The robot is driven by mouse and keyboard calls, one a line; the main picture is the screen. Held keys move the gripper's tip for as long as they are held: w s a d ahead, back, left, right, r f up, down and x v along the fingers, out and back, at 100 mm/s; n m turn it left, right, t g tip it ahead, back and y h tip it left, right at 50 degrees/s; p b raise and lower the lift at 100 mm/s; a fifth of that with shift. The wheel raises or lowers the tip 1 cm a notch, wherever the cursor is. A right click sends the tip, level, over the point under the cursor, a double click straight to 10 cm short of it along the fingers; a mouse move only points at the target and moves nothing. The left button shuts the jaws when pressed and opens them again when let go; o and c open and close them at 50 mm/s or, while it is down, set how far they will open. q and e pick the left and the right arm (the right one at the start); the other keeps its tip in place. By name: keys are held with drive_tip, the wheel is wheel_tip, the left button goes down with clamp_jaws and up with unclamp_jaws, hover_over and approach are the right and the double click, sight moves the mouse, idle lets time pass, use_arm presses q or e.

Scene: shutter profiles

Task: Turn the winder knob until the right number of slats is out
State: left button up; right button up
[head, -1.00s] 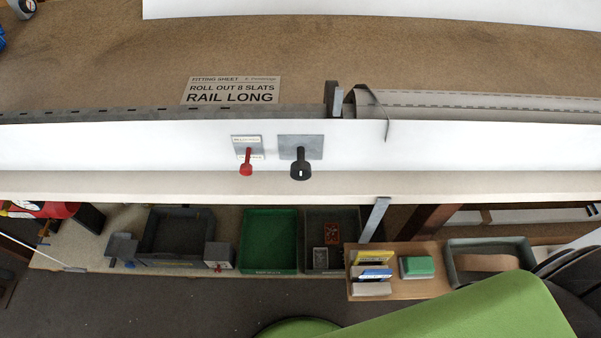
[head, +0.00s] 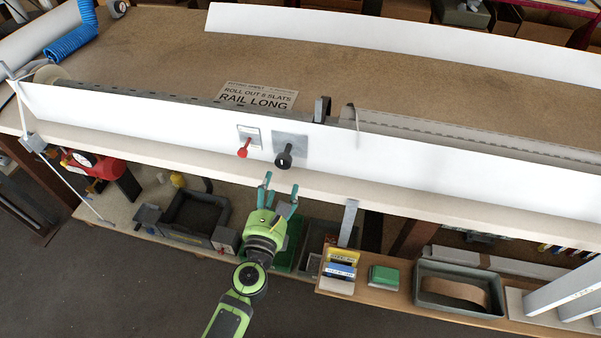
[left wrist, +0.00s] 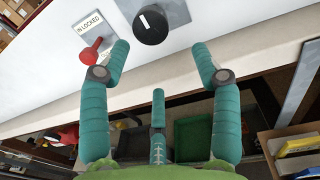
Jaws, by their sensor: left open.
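The black winder knob (head: 284,158) sticks out from a grey plate on the white front panel; a white mark shows on its face. It also shows at the top of the left wrist view (left wrist: 150,26). A red lever (head: 243,150) is left of it, on a plate reading "IN LOCKED" in the left wrist view (left wrist: 93,50). My left gripper (head: 280,188) is open and empty, just below and in front of the knob, not touching it. The sheet (head: 256,95) reads "ROLL OUT 8 SLATS, RAIL LONG". The right gripper is not in view.
A pale ledge (head: 400,197) runs under the panel. Below are a dark tray (head: 168,226), a green tray (head: 299,240), a green box (head: 384,277) and a grey bin (head: 460,308). A grey bracket (head: 348,222) hangs right of my gripper. The brown bench top behind the panel is mostly clear.

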sight(282, 166)
use_arm(q)
drive_tip(key=shift+w+d+r+n, duration=0.15)
drive_tip(key=shift+r+n, duration=0.25)
drive_tip(key=shift+r, duration=0.15)
drive_tip(key=shift+w+d+r+n, duration=0.1)
drive_tip(key=shift+w+r+n, duration=0.05)
drive_tip(key=shift+r+n, duration=0.35)
drive_tip(key=x, duration=0.5)
drive_tip(key=shift+w+a+f, duration=0.1)
drive_tip(key=shift+w+a, duration=0.15)
drive_tip(key=shift+w, duration=0.1)
drive_tip(key=shift+w+d, duration=0.2)
drive_tip(key=shift+w, duration=0.1)
drive_tip(key=shift+w+d, duration=0.1)
drive_tip(key=shift+w, duration=0.2)
drive_tip(key=c, duration=1.1)
drive_tip(key=shift+c, duration=0.2)
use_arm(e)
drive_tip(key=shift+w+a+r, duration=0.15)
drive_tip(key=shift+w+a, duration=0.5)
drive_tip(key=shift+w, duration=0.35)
